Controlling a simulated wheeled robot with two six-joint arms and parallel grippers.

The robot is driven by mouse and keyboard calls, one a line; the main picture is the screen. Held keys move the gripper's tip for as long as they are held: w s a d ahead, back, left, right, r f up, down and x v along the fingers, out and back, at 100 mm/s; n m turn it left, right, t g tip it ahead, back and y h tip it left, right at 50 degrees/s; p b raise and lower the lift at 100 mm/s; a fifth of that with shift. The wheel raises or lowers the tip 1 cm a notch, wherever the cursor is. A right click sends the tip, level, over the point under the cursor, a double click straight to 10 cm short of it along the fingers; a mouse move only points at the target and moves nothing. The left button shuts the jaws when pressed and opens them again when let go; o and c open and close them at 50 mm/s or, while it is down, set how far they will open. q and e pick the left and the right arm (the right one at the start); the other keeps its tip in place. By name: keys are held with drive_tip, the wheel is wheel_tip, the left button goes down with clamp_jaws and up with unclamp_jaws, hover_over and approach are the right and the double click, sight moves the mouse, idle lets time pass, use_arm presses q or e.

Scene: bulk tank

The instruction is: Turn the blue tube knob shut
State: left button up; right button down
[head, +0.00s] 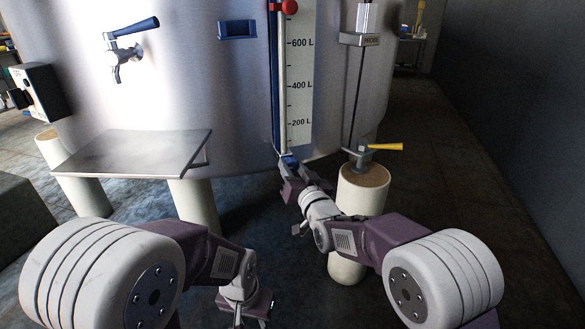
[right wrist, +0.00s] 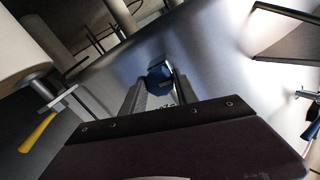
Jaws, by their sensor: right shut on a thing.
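The blue tube knob (head: 288,160) sits at the foot of the sight tube, low on the front of the steel tank. My right gripper (head: 290,168) is at the knob and partly covers it in the head view. In the right wrist view the blue knob (right wrist: 160,74) lies between the tips of my right gripper (right wrist: 160,88), which is shut on it. The sight tube (head: 282,90) runs upright beside a litre scale (head: 300,85). My left gripper (head: 260,306) hangs low at the bottom of the head view, away from the tank; its fingers are too unclear to read.
A steel shelf (head: 130,150) juts out at left below a blue-handled tap (head: 130,30). A yellow-handled valve (head: 380,147) stands over a cream leg (head: 362,190), right of the knob. A red knob (head: 289,7) is at the tube's top. Floor at right is clear.

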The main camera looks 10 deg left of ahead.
drive_tip(key=m+p, duration=0.1)
drive_tip(key=m, duration=0.7)
drive_tip(key=shift+p, duration=0.3)
drive_tip(key=m+p, duration=0.1)
drive_tip(key=m, duration=0.3)
drive_tip(key=shift+m+g+p, duration=0.3)
drive_tip(key=shift+m+p, duration=0.35)
drive_tip(key=shift+m, duration=1.35)
drive_tip(key=shift+f, duration=0.1)
drive_tip(key=c, duration=0.9)
unclamp_jaws()
drive_tip(key=shift+c, duration=0.2)
